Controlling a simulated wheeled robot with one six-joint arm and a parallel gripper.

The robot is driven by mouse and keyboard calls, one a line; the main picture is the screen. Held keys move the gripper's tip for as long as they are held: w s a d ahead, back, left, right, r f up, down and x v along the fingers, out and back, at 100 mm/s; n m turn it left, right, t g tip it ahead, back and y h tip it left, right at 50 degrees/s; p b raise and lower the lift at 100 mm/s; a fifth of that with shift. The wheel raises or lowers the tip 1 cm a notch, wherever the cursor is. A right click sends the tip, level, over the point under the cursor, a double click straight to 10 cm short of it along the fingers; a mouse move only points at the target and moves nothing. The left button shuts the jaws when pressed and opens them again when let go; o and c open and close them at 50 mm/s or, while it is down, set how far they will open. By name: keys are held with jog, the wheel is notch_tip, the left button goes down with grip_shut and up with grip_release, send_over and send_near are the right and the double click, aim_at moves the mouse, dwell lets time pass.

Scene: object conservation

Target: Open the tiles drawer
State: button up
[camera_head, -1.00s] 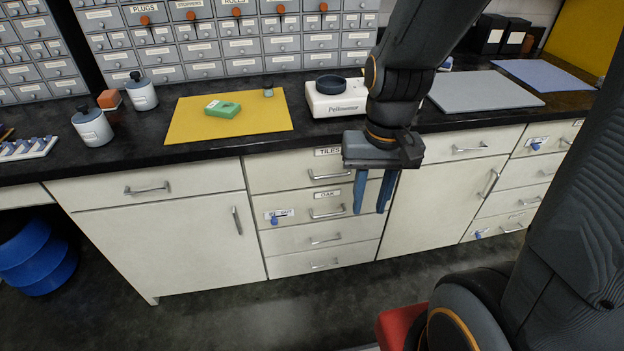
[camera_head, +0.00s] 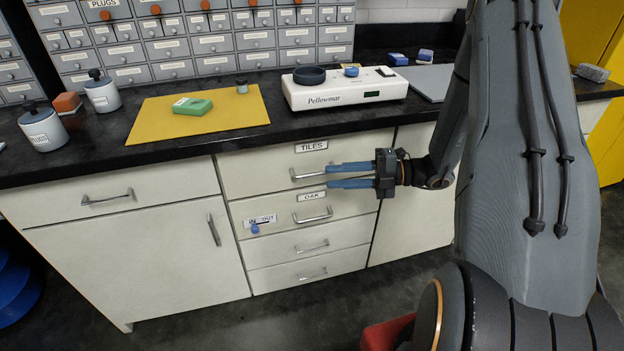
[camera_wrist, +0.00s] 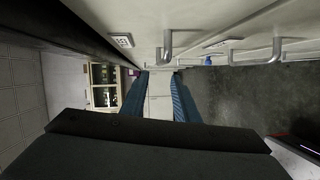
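The tiles drawer (camera_head: 250,172) is the top drawer of the middle stack, under the label TILES. Its front looks flush with the cabinet. Its metal bar handle (camera_head: 303,176) shows just left of my fingertips. My gripper (camera_head: 328,176) is open and empty, its blue fingers pointing left along the drawer front, one above the other. In the wrist view my gripper (camera_wrist: 160,74) has its fingers spread, and the tiles handle (camera_wrist: 166,46) appears beyond the tips, toward the top of the picture. I cannot tell whether the fingers touch the handle.
The OAK drawer (camera_head: 290,208) with its handle sits directly below. A blue-knobbed IN/OUT slider (camera_head: 255,228) is on its left. The dark countertop (camera_head: 190,147) overhangs the drawers and carries a white Pellowmar device (camera_head: 345,95) and a yellow mat (camera_head: 150,118). Floor in front is clear.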

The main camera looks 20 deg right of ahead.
aim_at(313, 175)
jog(key=shift+m+t, duration=0.5)
jog(key=shift+m, duration=0.2)
jog(key=x, duration=0.3)
jog(key=w+x, duration=0.1)
jog(key=x, duration=0.3)
jog(key=shift+w+d+f+p, duration=0.1)
jog(key=shift+d+f+p, duration=0.1)
jog(key=shift+p, duration=0.15)
grip_shut()
